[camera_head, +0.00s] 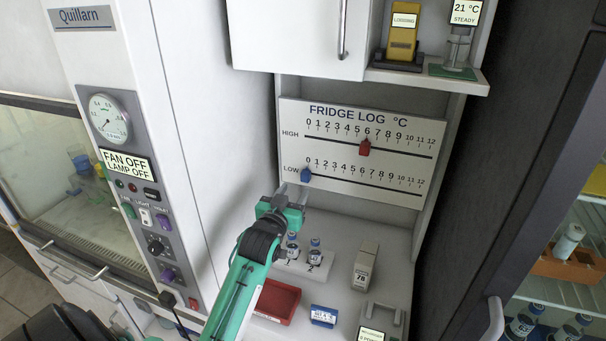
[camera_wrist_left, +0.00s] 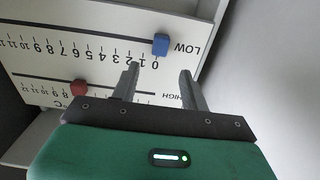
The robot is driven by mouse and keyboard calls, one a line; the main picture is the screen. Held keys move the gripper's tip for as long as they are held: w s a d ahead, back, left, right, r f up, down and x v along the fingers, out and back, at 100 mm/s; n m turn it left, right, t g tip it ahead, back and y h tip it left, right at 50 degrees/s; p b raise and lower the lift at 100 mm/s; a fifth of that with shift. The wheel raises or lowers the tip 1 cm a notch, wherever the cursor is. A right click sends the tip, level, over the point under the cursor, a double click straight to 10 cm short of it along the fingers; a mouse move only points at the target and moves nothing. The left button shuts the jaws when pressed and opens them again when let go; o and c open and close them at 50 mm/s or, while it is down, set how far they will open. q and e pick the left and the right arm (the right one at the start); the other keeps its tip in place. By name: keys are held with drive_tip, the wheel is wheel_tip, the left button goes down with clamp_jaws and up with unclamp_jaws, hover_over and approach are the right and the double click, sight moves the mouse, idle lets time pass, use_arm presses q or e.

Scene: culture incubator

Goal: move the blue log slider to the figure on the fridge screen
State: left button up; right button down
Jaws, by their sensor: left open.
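The fridge log board (camera_head: 432,160) hangs on the wall with a HIGH and a LOW scale, each from 0 to 12. The blue slider (camera_head: 306,175) sits at about 0 on the LOW line; it also shows in the left wrist view (camera_wrist_left: 160,44). The red slider (camera_head: 364,147) sits near 6 on the HIGH line. My left gripper (camera_head: 293,190) is open and empty, just below the blue slider. In the left wrist view its fingertips (camera_wrist_left: 160,70) point towards the blue slider, apart from it. I cannot identify the fridge screen.
A display (camera_head: 466,12) reading 21 °C STEADY stands on the upper shelf beside a yellow device (camera_head: 402,42). Below the board are vials (camera_head: 314,252), a red tray (camera_head: 276,302) and a blue box (camera_head: 324,316). An open fridge with shelves (camera_head: 565,285) is at right.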

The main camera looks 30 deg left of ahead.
sight(305, 176)
use_arm(q)
drive_tip(key=p+x, duration=0.2)
drive_tip(key=x, duration=0.4)
drive_tip(key=shift+w+r, duration=0.1)
drive_tip(key=shift+w, duration=0.25)
drive_tip(key=shift+w+a, duration=0.15)
drive_tip(key=shift+w, duration=0.5)
clamp_jaws()
